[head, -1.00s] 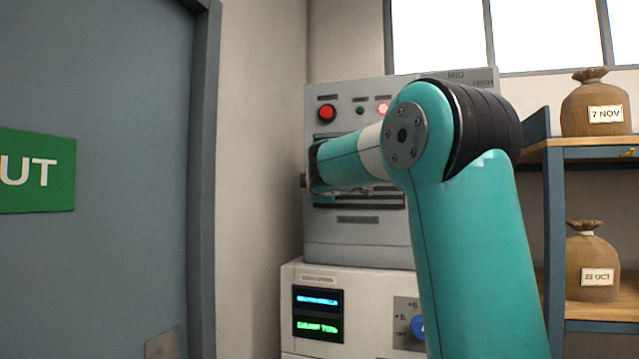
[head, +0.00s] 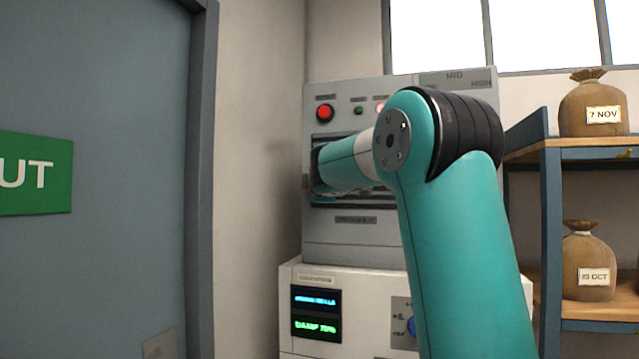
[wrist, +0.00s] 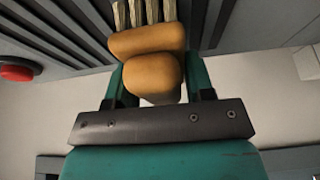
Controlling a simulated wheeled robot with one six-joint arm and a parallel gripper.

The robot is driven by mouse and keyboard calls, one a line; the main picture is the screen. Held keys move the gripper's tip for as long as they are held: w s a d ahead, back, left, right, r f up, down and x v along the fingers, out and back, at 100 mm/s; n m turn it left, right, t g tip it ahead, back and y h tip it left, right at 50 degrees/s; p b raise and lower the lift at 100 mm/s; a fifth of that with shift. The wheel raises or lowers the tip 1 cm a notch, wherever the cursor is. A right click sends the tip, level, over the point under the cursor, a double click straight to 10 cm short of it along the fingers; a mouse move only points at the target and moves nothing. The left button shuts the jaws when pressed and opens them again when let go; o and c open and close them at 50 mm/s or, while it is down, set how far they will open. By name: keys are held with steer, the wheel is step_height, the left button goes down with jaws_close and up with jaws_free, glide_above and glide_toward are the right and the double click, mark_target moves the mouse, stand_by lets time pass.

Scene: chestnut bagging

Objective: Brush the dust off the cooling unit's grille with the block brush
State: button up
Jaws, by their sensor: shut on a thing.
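My gripper (wrist: 158,85) is shut on the block brush (wrist: 146,44), which has an orange-brown body and pale bristle tufts. In the wrist view the bristles point up the picture at the dark slats of the grille (wrist: 72,30), and the tufts overlap it; I cannot tell whether they touch. In the head view the grey cooling unit (head: 345,246) stands on a white cabinet. My arm covers much of its grille (head: 340,204), and the gripper and brush are mostly hidden behind the arm. Dust cannot be made out.
A red button (head: 325,113) sits above the grille, with small lamps beside it. The white cabinet (head: 310,349) has lit displays and a blue knob. Shelves with sacks (head: 590,110) stand at the right. A grey door (head: 95,90) is at the left.

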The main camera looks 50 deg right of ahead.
steer(key=shift+d, duration=0.1)
steer(key=shift+s+d+b, duration=0.2)
steer(key=shift+s+b, duration=0.15)
steer(key=shift+s, duration=0.3)
steer(key=shift+s+d+b, duration=0.25)
steer(key=shift+s+b, duration=0.05)
steer(key=shift+s, duration=0.3)
steer(key=shift+s+d+b, duration=0.2)
steer(key=shift+s+b, duration=0.15)
steer(key=shift+s, duration=0.3)
steer(key=shift+d, duration=0.1)
steer(key=shift+w+a+r+p, duration=0.1)
steer(key=shift+w+a+p, duration=0.2)
steer(key=shift+w, duration=0.7)
steer(key=shift+w+a+p, duration=0.1)
steer(key=shift+w+a, duration=0.3)
steer(key=shift+w, duration=0.55)
steer(key=shift+c, duration=0.4)
steer(key=shift+a+f+b, duration=0.25)
steer(key=shift+b, duration=0.15)
steer(key=shift+s+a+r+b, duration=0.1)
steer(key=shift+s+a+b, duration=0.3)
steer(key=shift+a, duration=0.4)
steer(key=shift+s+a+r+b, duration=0.1)
steer(key=shift+s+a+b, duration=0.3)
steer(key=shift+a, duration=0.45)
steer(key=shift+s+a+b, duration=0.35)
steer(key=shift+a+b, duration=0.05)
steer(key=shift+a, duration=0.4)
